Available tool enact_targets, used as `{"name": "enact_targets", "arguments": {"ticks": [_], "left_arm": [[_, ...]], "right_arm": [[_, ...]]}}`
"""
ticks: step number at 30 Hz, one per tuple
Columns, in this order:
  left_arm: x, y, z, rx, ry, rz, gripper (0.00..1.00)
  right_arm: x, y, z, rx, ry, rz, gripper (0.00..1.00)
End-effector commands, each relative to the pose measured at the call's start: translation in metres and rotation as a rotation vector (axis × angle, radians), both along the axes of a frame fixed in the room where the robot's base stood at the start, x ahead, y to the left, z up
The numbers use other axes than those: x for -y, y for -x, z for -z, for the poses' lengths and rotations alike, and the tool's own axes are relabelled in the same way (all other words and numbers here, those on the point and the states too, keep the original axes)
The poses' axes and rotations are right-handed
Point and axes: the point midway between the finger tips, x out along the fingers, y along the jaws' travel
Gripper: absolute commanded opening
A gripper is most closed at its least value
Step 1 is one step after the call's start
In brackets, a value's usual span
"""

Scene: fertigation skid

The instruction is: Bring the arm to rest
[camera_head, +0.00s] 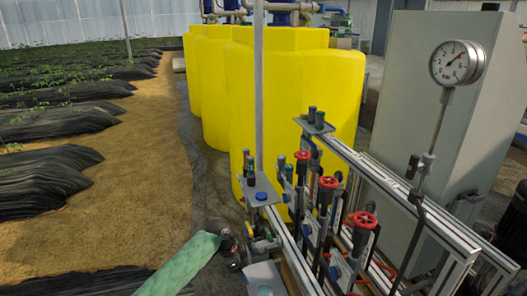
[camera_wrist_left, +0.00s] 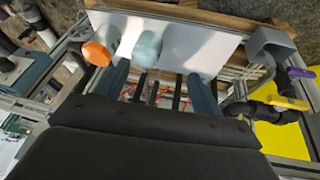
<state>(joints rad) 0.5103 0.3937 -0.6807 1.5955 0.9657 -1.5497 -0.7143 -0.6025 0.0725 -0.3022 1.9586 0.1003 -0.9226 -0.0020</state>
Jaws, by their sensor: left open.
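My left arm, in a pale green sleeve, comes in from the bottom of the head view. My left gripper (camera_head: 240,252) is dark and small there, beside the near left end of the skid's metal frame, and partly hard to make out. In the left wrist view the left gripper (camera_wrist_left: 160,88) has its two blue-grey fingers well apart, with nothing seen held between them. Beyond the fingers are a white plate (camera_wrist_left: 205,50), a pale blue knob (camera_wrist_left: 147,48) and an orange knob (camera_wrist_left: 97,53). I cannot tell whether the fingers touch any of these. My right gripper is not seen.
Red-handled valves (camera_head: 328,182) stand along the aluminium frame (camera_head: 385,190). A pressure gauge (camera_head: 457,63) rises at right before a grey cabinet (camera_head: 425,110). Yellow tanks (camera_head: 290,85) stand behind. A purple handle (camera_wrist_left: 300,72) is close on the wrist view's right. Sandy ground (camera_head: 130,190) at left is open.

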Motion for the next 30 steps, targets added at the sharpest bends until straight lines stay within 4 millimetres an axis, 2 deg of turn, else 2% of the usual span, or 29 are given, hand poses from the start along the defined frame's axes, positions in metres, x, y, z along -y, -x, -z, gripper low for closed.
{"name": "enact_targets", "arguments": {"ticks": [5,9,14,16,21,30], "left_arm": [[-0.004,-0.011,-0.039,0.08,-0.067,-0.177,0.67],[-0.003,-0.02,-0.085,0.173,-0.08,-0.318,0.67],[0.0,-0.014,-0.131,0.265,-0.059,-0.475,0.67],[0.0,-0.006,-0.147,0.296,-0.042,-0.546,0.67],[-0.004,0.02,-0.171,0.341,-0.002,-0.682,0.67],[-0.023,0.09,-0.192,0.367,0.056,-0.896,0.67]], "right_arm": [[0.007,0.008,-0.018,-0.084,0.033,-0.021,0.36],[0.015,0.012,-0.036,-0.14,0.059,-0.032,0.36],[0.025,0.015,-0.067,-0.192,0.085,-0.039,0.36],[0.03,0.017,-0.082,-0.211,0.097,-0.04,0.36],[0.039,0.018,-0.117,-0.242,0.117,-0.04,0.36],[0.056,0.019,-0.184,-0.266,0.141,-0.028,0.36]]}}
